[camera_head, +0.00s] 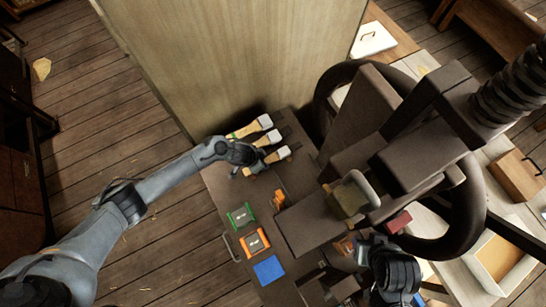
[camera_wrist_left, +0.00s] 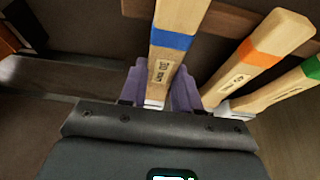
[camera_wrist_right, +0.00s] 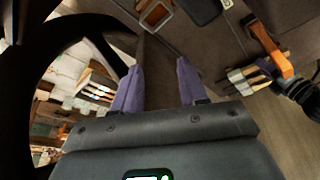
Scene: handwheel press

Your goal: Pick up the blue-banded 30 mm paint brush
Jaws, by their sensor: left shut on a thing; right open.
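The blue-banded brush (camera_wrist_left: 172,52) has a pale wooden handle with a blue band and shows between the purple fingers of my left gripper (camera_wrist_left: 158,90) in the left wrist view. The fingers are shut on its handle. In the head view my left gripper (camera_head: 246,164) is at the near end of a row of brushes, and the nearest brush (camera_head: 280,154) shows its pale end pointing right. Whether it is clear of its support cannot be told. My right gripper (camera_wrist_right: 158,88) is open and empty; in the head view it is beside the press (camera_head: 374,243).
An orange-banded brush (camera_wrist_left: 256,62) and a green-banded brush (camera_wrist_left: 292,90) lie close beside the held one. The bench carries a green tray (camera_head: 240,216), an orange tray (camera_head: 255,242) and a blue square (camera_head: 268,270). The large handwheel (camera_head: 474,205) stands at the right.

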